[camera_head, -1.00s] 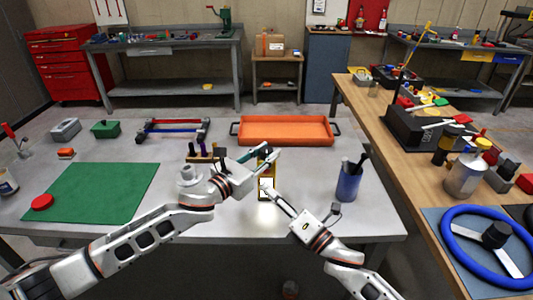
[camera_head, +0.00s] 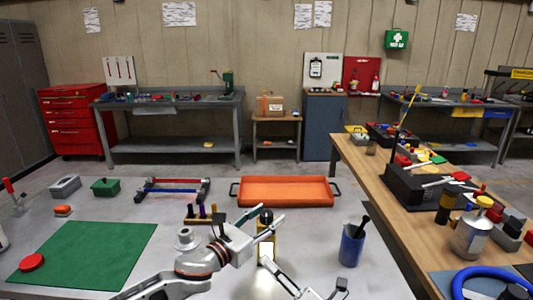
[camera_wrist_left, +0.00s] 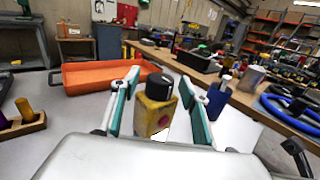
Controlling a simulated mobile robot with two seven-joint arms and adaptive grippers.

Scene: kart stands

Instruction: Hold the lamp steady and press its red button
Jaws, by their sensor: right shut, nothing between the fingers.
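The lamp (camera_head: 266,222) is a yellow block with a black knob and a bright lit panel, standing on the grey table in the head view. It also shows in the left wrist view (camera_wrist_left: 153,112), with a red round spot, apparently the button (camera_wrist_left: 164,121), on its side. Contact cannot be told.
An orange tray (camera_head: 285,203) lies behind the lamp. A blue cup (camera_head: 351,250) with dark tools stands to the right. A wooden block with pegs (camera_head: 204,219) is at the left. A green mat (camera_head: 85,252) with a red disc lies at the far left.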

